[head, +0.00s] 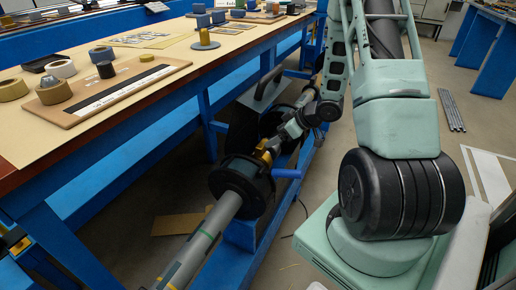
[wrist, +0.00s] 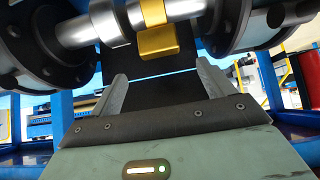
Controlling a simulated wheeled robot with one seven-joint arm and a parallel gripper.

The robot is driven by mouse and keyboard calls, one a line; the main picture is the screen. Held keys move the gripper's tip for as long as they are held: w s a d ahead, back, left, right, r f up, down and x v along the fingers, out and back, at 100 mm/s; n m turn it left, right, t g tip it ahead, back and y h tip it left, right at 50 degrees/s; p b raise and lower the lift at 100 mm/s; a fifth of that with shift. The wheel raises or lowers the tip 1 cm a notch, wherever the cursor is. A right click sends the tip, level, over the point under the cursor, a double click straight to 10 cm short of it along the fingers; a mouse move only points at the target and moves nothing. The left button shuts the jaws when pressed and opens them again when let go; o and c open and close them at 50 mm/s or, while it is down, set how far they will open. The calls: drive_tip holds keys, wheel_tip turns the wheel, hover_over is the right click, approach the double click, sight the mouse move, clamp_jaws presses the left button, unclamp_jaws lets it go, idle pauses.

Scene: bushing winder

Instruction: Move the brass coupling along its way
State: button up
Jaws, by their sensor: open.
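The brass coupling (wrist: 157,42) is a yellow-gold ring with a block hanging below it. It sits around a silver shaft (wrist: 84,29) between two black flanged discs. In the head view the coupling (head: 261,150) shows small, just beyond the near black disc (head: 241,186). My gripper (wrist: 162,82) is open, its two fingers spread wide and apart from the coupling. In the wrist view the coupling lies ahead of the gap between the fingertips, with nothing gripped. In the head view my gripper (head: 279,141) is close beside the coupling and its fingers are hard to make out.
A grey tube (head: 207,237) runs toward the front. A workbench (head: 235,48) with tape rolls (head: 54,91) and a board stands at left. Grey rods (head: 451,110) lie on the floor at right.

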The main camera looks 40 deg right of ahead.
sight(262, 143)
drive_tip(key=b+x, duration=0.2)
drive_tip(key=x, duration=0.8)
